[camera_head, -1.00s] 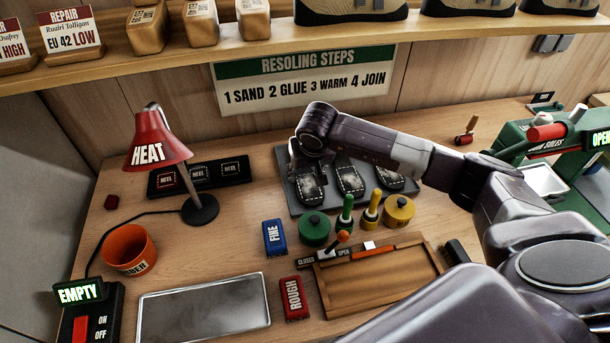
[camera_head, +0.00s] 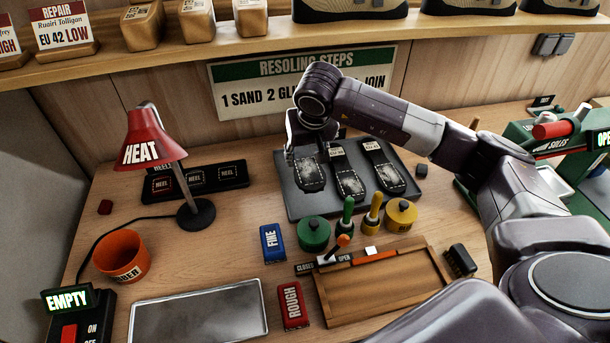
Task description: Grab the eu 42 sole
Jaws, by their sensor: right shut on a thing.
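Three dark soles with white dashed outlines are on the grey tray (camera_head: 300,208) at the back of the bench: a left sole (camera_head: 309,176), a middle sole (camera_head: 349,178) and a right sole (camera_head: 384,168). Small pale labels are at their top ends, but I cannot read the sizes. My right gripper (camera_head: 306,156) points down over the top end of the left sole, is shut on it and hides its label. I cannot tell whether that sole is clear of the tray. My left gripper is not in view.
Green (camera_head: 314,234) and yellow (camera_head: 400,216) pots with brushes stand just in front of the tray. A wooden tray (camera_head: 380,290), blue block (camera_head: 273,243) and red block (camera_head: 292,305) are nearer. The red heat lamp (camera_head: 150,140) stands left. A shelf (camera_head: 240,48) runs above.

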